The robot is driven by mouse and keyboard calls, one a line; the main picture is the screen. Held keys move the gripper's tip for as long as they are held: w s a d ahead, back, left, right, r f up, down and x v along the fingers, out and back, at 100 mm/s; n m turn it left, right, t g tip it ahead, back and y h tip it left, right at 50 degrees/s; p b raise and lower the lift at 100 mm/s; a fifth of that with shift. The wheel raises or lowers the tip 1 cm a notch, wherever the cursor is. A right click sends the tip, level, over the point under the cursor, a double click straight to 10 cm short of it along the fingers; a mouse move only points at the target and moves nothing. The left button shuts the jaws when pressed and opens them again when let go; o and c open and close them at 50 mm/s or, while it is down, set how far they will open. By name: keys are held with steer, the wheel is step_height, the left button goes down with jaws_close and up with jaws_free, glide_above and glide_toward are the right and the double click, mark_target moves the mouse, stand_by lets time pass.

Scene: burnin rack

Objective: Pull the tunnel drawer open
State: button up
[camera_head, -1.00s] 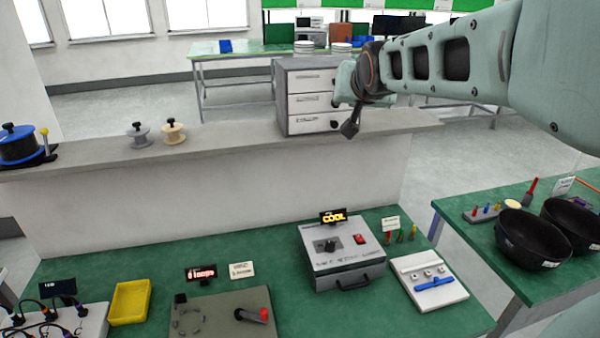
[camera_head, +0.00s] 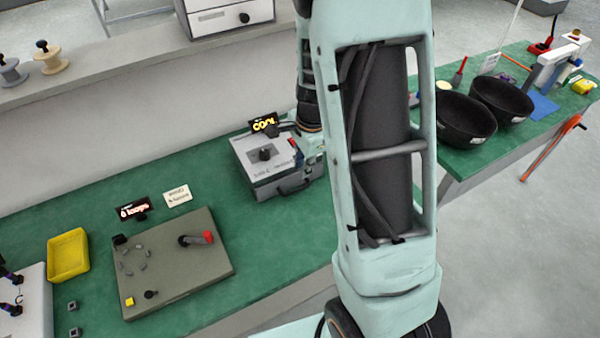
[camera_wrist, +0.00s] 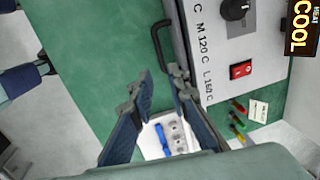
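The tunnel is a grey box (camera_head: 255,165) on the green bench, with a dark knob, a red switch and a "COOL" display. The drawer appears shut against the box. My gripper (camera_wrist: 160,73) is open and empty, with a gap between its fingertips. The handle's lower end shows near the right fingertip; I cannot tell whether they touch.
A white tray with a blue piece (camera_wrist: 165,142) lies on the bench, seen between the fingers. Small coloured tools (camera_wrist: 237,115) stand beside the tunnel. A plate with a red-handled crank (camera_head: 170,270) and a yellow bin (camera_head: 68,255) are to the left. Black bowls (camera_head: 465,120) stand on the right table.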

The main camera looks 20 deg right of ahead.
mark_target(298, 188)
steer(key=f, duration=0.3)
steer(key=w+f, duration=0.1)
steer(key=f, duration=0.6)
steer(key=shift+w+a+f+b, duration=0.15)
steer(key=shift+w+a+b, duration=0.05)
steer(key=shift+w+b, duration=0.2)
jaws_close()
